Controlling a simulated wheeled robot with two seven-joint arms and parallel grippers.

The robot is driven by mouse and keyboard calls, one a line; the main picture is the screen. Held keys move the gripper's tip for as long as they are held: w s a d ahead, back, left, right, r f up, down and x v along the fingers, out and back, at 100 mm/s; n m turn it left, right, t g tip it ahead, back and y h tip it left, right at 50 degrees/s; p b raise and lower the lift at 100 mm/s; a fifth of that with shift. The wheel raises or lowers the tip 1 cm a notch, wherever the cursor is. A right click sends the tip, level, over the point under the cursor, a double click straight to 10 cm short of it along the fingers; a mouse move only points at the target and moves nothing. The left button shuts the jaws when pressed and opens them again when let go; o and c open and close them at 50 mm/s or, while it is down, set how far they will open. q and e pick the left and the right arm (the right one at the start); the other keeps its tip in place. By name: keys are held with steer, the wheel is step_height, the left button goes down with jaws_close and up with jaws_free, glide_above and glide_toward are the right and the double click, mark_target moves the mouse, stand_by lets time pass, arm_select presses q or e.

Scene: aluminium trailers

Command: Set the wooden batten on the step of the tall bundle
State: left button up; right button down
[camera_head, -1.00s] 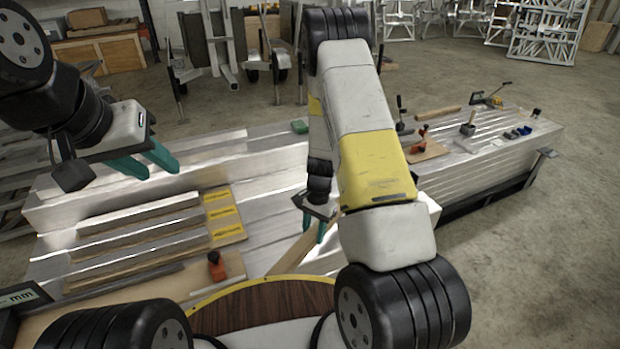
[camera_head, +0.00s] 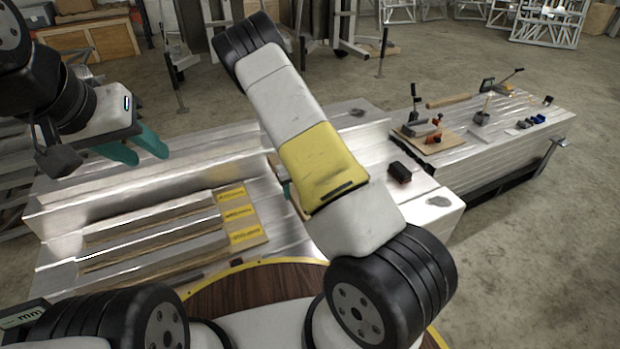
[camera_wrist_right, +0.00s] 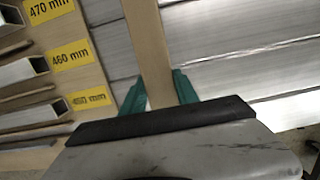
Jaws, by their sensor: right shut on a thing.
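The wooden batten (camera_wrist_right: 148,50) is a long, flat, light-brown strip. In the right wrist view it runs up and away from my right gripper (camera_wrist_right: 160,88), whose teal fingers are shut on it; its far end is out of frame. In the head view my right arm hides most of that gripper; a teal finger (camera_head: 287,190) shows beside the arm, over the left aluminium bundle (camera_head: 110,192). This bundle has a raised back part and a lower front. I cannot tell which level is the named step. My left gripper (camera_head: 150,157) is empty and open above the bundle's left part.
A board with yellow length labels (camera_head: 240,212) and aluminium profiles lies on the left bundle. A black block (camera_head: 400,172) sits right of my arm. The right bundle (camera_head: 500,150) carries clamps and small tools. A round wooden top (camera_head: 250,290) is in front.

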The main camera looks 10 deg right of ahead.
mark_target(295, 212)
step_height(295, 212, down, 8)
steer(key=shift+r, duration=0.25)
steer(key=shift+f, duration=0.1)
steer(key=c, duration=0.9)
jaws_free()
